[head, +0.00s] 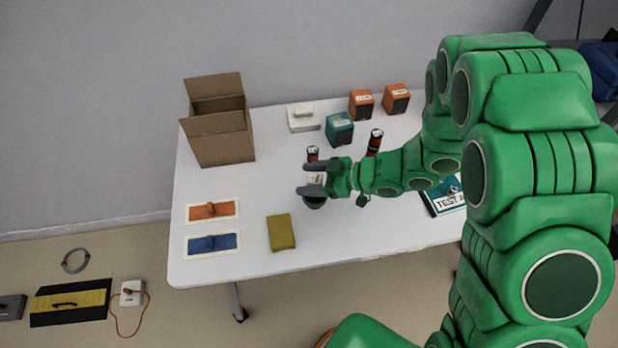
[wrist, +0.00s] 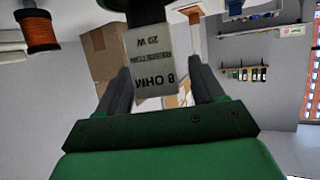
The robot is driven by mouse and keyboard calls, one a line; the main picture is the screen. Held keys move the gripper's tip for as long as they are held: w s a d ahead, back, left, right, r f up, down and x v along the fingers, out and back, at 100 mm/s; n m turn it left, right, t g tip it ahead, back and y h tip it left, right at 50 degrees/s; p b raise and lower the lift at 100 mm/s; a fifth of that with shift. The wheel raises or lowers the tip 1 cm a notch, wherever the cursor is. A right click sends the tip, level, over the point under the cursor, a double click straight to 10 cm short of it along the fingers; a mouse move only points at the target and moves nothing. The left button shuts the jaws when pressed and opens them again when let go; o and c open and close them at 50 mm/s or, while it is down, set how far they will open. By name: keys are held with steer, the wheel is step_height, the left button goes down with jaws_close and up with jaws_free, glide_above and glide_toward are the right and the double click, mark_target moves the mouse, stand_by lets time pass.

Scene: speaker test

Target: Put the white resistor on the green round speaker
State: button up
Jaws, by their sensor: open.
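The white resistor (wrist: 150,62), with black "8 OHM 20 W" lettering upside down in the wrist view, is between the fingers of my gripper (wrist: 161,75). In the head view the resistor (head: 315,179) shows as a small pale patch between the fingers. My gripper (head: 309,179) is open around it; finger contact is not clear. The green round speaker (head: 314,203) is on the table just under my gripper, partly covered by it. In the wrist view a dark round part (wrist: 147,10) meets the resistor's upper end; the resistor appears to rest on the speaker.
Behind are a teal box (head: 340,129), two orange boxes (head: 361,105) and a white device (head: 304,118). An open carton (head: 222,138) is back left.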

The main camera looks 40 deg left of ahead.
steer(key=v, duration=1.1)
steer(key=shift+d+r, duration=0.2)
